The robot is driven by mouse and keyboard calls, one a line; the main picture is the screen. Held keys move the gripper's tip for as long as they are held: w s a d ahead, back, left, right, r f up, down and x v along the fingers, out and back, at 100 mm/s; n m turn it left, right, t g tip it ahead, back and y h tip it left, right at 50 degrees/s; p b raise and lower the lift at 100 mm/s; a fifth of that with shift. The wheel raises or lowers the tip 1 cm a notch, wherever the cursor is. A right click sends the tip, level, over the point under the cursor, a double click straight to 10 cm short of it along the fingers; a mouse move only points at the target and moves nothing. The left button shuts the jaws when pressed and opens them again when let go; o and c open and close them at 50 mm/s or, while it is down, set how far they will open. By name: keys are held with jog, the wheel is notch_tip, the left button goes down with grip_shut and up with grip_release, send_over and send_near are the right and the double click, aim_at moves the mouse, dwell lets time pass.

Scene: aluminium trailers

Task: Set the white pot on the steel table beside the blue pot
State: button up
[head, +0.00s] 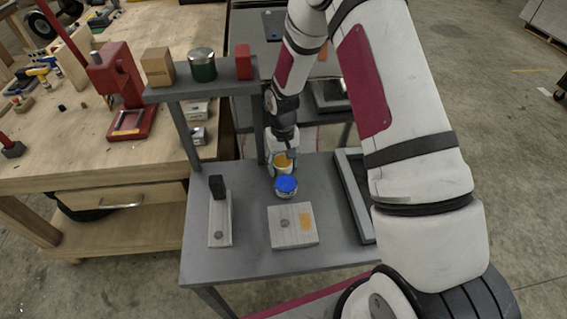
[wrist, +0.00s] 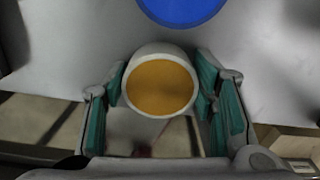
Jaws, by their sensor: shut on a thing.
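A white pot with an orange-yellow top (head: 283,164) is at the back of the steel table (head: 250,254), just behind the blue pot. In the wrist view, the white pot (wrist: 160,86) sits between the fingers, and its lower edge hides what is under it. My gripper (head: 282,152) is shut on the white pot. The gripper's green-padded fingers (wrist: 160,95) flank it. The blue pot (head: 286,187) stands on the table with its blue top up. Its blue top (wrist: 183,8) shows at the upper edge of the wrist view, apart from the white pot. I cannot tell whether the white pot touches the table.
A raised shelf (head: 215,82) at the back left holds a cardboard box (head: 157,67), a green tin (head: 202,67) and a red block (head: 243,62). Two pale boards (head: 293,225) lie toward the front, the left one bearing a black block (head: 217,187). A dark tray (head: 352,190) is at right.

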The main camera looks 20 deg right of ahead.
aim_at(283, 162)
jog(key=shift+f, duration=0.15)
jog(key=o, duration=1.4)
notch_tip(283, 162, up, 12)
jog(key=b, duration=0.2)
